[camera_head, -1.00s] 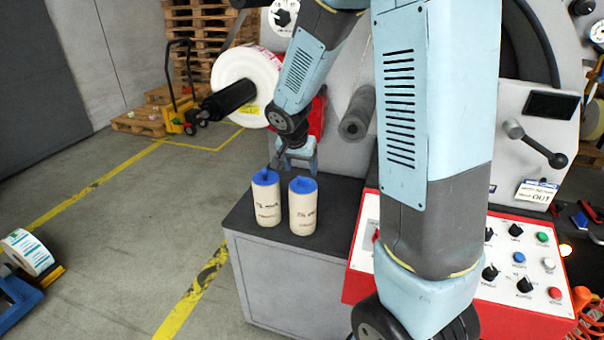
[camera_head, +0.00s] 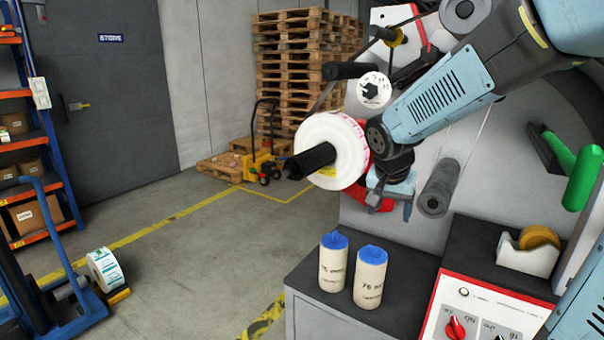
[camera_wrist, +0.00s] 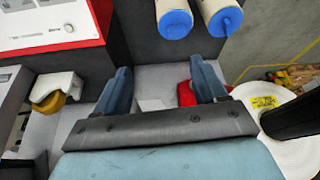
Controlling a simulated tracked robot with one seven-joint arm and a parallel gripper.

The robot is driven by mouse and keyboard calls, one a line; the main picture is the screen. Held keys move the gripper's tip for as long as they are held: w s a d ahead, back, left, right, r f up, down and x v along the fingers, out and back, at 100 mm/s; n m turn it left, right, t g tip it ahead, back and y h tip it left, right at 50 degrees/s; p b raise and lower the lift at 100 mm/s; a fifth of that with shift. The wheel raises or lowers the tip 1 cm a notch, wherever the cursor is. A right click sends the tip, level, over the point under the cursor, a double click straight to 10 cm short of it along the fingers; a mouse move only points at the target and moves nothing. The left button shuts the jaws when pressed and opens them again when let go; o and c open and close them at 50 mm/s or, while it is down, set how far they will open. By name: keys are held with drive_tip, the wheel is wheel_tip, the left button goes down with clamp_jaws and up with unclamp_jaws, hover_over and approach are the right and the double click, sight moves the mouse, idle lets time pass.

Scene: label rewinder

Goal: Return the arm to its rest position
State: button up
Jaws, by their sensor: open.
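My gripper (camera_head: 388,207) hangs from my blue arm in front of the machine face, above and behind the two cores and clear of them. In the wrist view (camera_wrist: 162,78) its two blue fingers are spread apart with nothing between them. Two beige cylinders with blue tops stand upright on the dark cabinet top: a left one (camera_head: 333,266) and a right one (camera_head: 370,282). They also show at the top of the wrist view, one left (camera_wrist: 174,16) and one right (camera_wrist: 220,14).
A white label roll (camera_head: 335,135) on a black shaft sits just left of my gripper. A grey roller (camera_head: 437,188) is close on its right. A tape dispenser (camera_head: 530,252) and red-framed control panel (camera_head: 480,310) stand at right.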

drive_tip(key=s+r+n+t+y, duration=0.1)
drive_tip(key=s+r+n, duration=0.1)
drive_tip(key=s, duration=0.7)
drive_tip(key=s+d+r+n+y, duration=0.1)
drive_tip(key=s+r+n, duration=0.2)
drive_tip(key=s+r, duration=0.2)
drive_tip(key=shift+s+d+n+t, duration=0.15)
drive_tip(key=shift+s+n+t, duration=0.2)
drive_tip(key=shift+s, duration=1.55)
